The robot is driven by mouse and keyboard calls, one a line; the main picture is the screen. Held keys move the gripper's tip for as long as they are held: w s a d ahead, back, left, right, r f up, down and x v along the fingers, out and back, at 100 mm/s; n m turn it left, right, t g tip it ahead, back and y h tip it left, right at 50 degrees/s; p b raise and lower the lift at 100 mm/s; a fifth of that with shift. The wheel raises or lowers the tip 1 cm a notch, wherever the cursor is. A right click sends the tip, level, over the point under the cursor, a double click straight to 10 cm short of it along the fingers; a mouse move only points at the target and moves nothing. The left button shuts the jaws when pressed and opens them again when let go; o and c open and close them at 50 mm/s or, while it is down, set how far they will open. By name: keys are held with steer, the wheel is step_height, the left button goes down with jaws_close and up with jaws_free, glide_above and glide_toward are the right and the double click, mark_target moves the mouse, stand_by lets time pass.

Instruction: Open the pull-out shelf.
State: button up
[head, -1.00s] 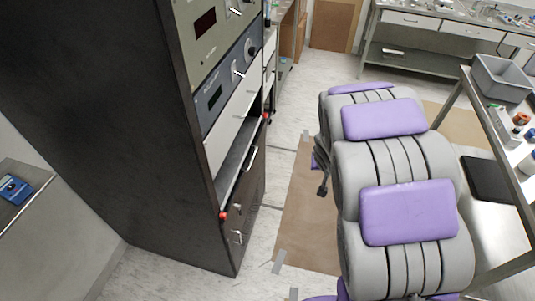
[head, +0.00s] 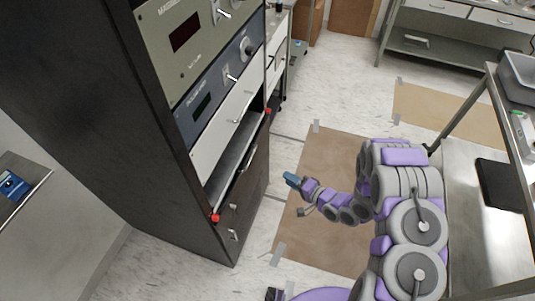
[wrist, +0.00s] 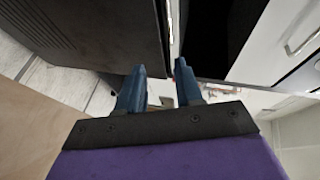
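The pull-out shelf (head: 236,160) is a thin grey slab with red end pieces (head: 215,218), set in a dark slot of the tall black cabinet. It appears pushed in, level with the cabinet front. My gripper (head: 291,180) is in front of the cabinet, to the right of the shelf in the head view and apart from it. In the wrist view its two blue fingers (wrist: 160,72) are spread with nothing between them. A narrow light strip beside a dark opening lies beyond the fingertips; it may be the shelf edge.
The black cabinet (head: 110,130) has control panels above the slot and dark drawers with metal handles (head: 234,235) below. A steel table (head: 480,240) stands at the right. Brown floor mats (head: 325,160) and clear floor lie in front of the cabinet.

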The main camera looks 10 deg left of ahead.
steer(key=w+a+f+b, duration=0.1)
steer(key=w+a, duration=0.2)
steer(key=a, duration=0.5)
steer(key=w+a+f+y+b, duration=0.1)
steer(key=w+a, duration=0.3)
steer(key=a, duration=0.3)
steer(key=shift+w+a+f+m+b, duration=0.15)
steer(key=shift+a+f+m+b, duration=0.2)
steer(key=shift+a+f+m, duration=0.05)
steer(key=shift+a+f, duration=0.15)
steer(key=shift+a, duration=0.3)
steer(key=c, duration=0.6)
jaws_close()
steer(key=shift+d, duration=0.25)
steer(key=shift+a+f, duration=0.1)
